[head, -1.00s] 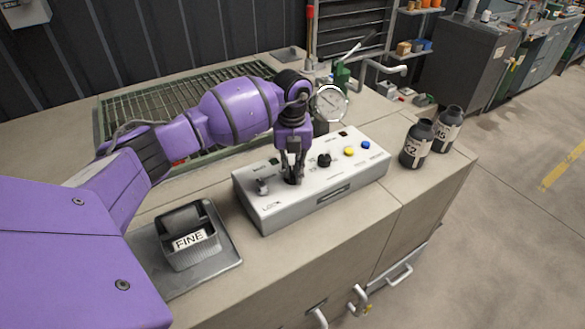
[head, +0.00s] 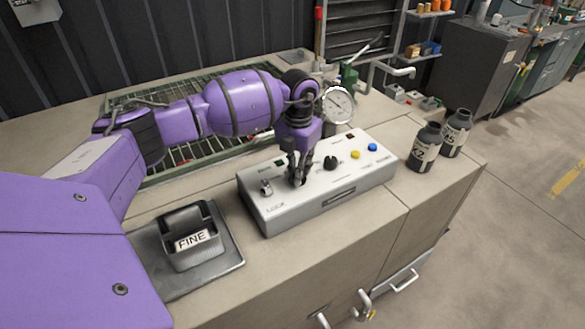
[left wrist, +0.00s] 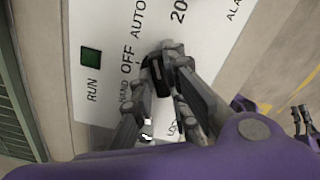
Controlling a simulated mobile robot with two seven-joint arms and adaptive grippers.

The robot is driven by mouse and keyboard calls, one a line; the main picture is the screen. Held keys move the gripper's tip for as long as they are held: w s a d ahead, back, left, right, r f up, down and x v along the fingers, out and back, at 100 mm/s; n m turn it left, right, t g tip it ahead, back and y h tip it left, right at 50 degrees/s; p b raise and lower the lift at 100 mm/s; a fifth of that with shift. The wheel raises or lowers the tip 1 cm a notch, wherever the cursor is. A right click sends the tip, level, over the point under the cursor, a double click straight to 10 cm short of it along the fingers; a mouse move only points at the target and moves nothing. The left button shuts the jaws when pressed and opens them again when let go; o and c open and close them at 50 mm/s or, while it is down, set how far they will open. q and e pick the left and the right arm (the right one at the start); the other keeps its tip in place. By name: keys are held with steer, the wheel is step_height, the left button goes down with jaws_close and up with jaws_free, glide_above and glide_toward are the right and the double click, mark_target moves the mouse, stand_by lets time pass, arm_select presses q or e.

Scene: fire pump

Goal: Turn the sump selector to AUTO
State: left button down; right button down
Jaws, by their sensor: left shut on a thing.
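The white control box (head: 345,192) stands on the bench, with a HAND, OFF and AUTO scale by a black selector knob. My left gripper (head: 299,178) reaches down onto the box's left part. In the left wrist view its fingers (left wrist: 163,77) are shut on the black selector knob (left wrist: 154,73). The knob sits beside the OFF and AUTO lettering; the fingers hide part of it, and I cannot tell which word it points to. A dark part at the right edge of the left wrist view looks like my right gripper (left wrist: 302,120); its jaws are unclear.
A green RUN square (left wrist: 91,60) and a lever-like switch (head: 266,187) lie near the held knob. Another black knob (head: 330,163), a yellow button (head: 355,155) and a blue button (head: 372,147) are further right. A gauge (head: 338,104) stands behind; two bottles (head: 425,147) stand right.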

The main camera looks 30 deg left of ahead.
stand_by(0.3)
arm_select(q)
steer(key=c, duration=1.7)
jaws_free()
step_height(320, 180, up, 12)
steer(key=shift+f, duration=0.1)
